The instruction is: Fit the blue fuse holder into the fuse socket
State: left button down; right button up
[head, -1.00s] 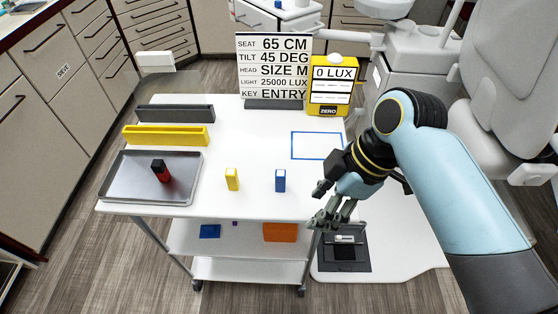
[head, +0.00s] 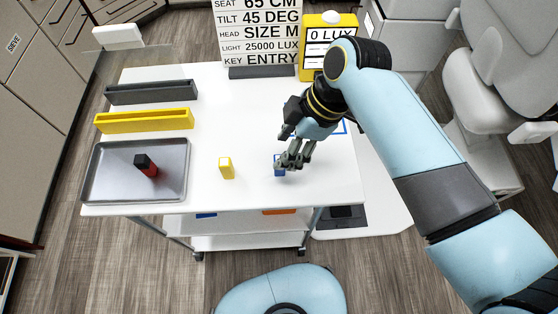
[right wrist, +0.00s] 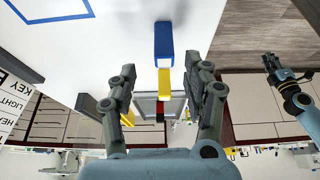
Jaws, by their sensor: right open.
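The blue fuse holder (head: 279,172) stands upright on the white cart top, partly hidden by my right gripper (head: 293,158) in the head view. In the right wrist view the blue fuse holder (right wrist: 163,45) is between the lines of the two open fingers of my right gripper (right wrist: 165,80), just ahead of their tips. The gripper is empty. My left gripper (right wrist: 277,66) shows small at the right of the right wrist view, away from the cart; its jaw state is unclear. I cannot identify the fuse socket in these views.
A yellow block (head: 227,168) stands left of the blue one. A metal tray (head: 102,190) holds a red and black piece (head: 146,165). Yellow (head: 145,121) and grey (head: 150,92) racks lie behind it. A sign (head: 258,30) and a yellow box (head: 312,65) stand at the back.

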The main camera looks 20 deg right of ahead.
jog(key=x, duration=0.4)
jog(key=shift+s, duration=0.3)
jog(key=shift+w+a+f, duration=0.1)
jog(key=shift+a+f, duration=0.05)
jog(key=shift+f, duration=0.2)
jog(key=c, duration=0.5)
pick_arm(q)
jog(key=shift+w+r, duration=0.2)
jog(key=shift+w, duration=0.65)
pick_arm(e)
grip_shut()
jog(key=shift+r, duration=0.1)
